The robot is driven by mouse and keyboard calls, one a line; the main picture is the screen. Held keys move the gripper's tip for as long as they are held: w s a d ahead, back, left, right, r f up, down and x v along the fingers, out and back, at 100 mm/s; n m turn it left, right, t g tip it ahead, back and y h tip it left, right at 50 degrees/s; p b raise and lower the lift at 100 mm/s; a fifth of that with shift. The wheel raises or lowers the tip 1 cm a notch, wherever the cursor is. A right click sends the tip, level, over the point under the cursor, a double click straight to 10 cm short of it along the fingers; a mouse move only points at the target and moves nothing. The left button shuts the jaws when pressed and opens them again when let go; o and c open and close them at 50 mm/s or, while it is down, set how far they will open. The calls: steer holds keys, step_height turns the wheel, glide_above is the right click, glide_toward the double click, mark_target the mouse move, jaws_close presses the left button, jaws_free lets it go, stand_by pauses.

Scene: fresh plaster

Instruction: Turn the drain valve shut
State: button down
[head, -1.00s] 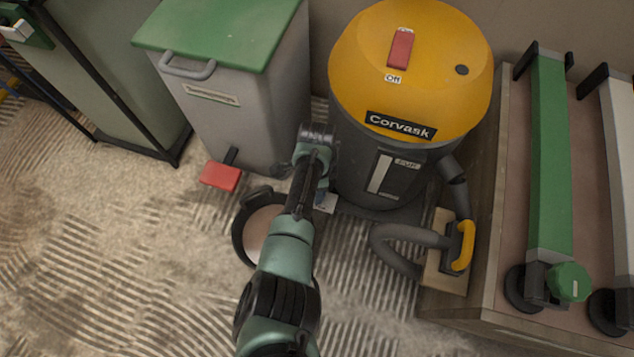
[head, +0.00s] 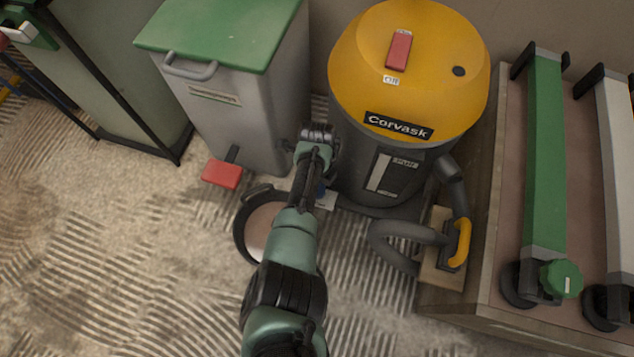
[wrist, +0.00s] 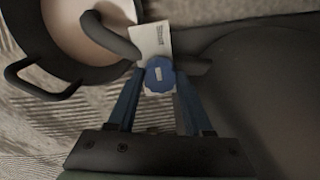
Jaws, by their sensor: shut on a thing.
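The drain valve shows in the wrist view as a blue knob (wrist: 159,76) with a small pale mark on its face. It sits low at the vacuum's dark drum. My gripper (wrist: 159,88) has one blue finger on each side of the knob and is shut on it. A white label (wrist: 152,40) stands just beyond the knob. In the head view the yellow-topped vacuum (head: 408,75) stands upright, and my arm hides the knob and most of my gripper. A dark outlet pipe (wrist: 105,35) curves over a round pan (wrist: 62,55) holding pale liquid.
The pan's rim (head: 240,228) lies on the floor just left of my arm. A grey bin (head: 235,115) with a red pedal (head: 221,174) stands behind it. The hose (head: 405,232) and a wooden platform (head: 480,305) lie to the right. Ridged floor is open at left.

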steer(key=shift+d, duration=0.1)
stand_by(0.4)
steer(key=shift+c, duration=1.5)
jaws_free()
steer(key=shift+r, duration=0.1)
step_height(320, 180, up, 13)
steer(key=p, duration=0.9)
